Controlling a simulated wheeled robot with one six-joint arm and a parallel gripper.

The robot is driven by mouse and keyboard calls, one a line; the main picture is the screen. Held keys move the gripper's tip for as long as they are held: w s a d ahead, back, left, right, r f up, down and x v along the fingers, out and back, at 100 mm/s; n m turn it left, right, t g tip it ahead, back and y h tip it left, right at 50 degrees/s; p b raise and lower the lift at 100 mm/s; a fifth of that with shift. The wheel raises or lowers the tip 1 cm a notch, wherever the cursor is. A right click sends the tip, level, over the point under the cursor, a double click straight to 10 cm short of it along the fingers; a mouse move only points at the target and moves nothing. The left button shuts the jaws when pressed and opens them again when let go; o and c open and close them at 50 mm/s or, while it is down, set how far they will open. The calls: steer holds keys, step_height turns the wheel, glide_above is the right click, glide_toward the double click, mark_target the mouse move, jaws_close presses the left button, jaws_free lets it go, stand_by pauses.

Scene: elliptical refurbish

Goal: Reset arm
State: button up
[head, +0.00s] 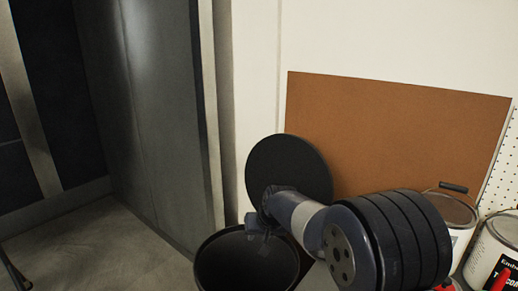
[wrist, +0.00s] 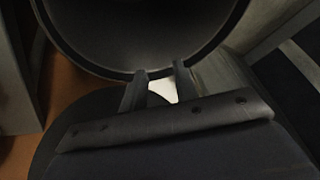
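My gripper (wrist: 160,76) is in the wrist view, its two dark fingers apart with a pale gap between them. Nothing shows held between them. The fingertips are close to the rim of a round black bin (wrist: 230,30); I cannot tell whether they touch it. In the head view, my arm reaches across the lower middle towards the open black bin (head: 222,240). A round black disc (head: 290,165), seemingly the bin's raised lid, stands behind the arm's end. The fingers are hard to make out there.
A brown board (head: 390,125) leans on the white wall behind my arm. Paint cans (head: 490,250) stand at the lower right, partly cut off. A grey metal cabinet or door panel (head: 160,110) is at the left, with bare floor (head: 100,245) below it.

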steer(key=shift+w+a+r+p, duration=0.25)
steer(key=shift+w+r+p, duration=0.25)
steer(key=shift+p, duration=0.5)
steer(key=shift+w+a+r+p, duration=0.25)
steer(key=shift+w+r+p, duration=0.25)
steer(key=shift+p, duration=0.45)
steer(key=shift+s, duration=0.1)
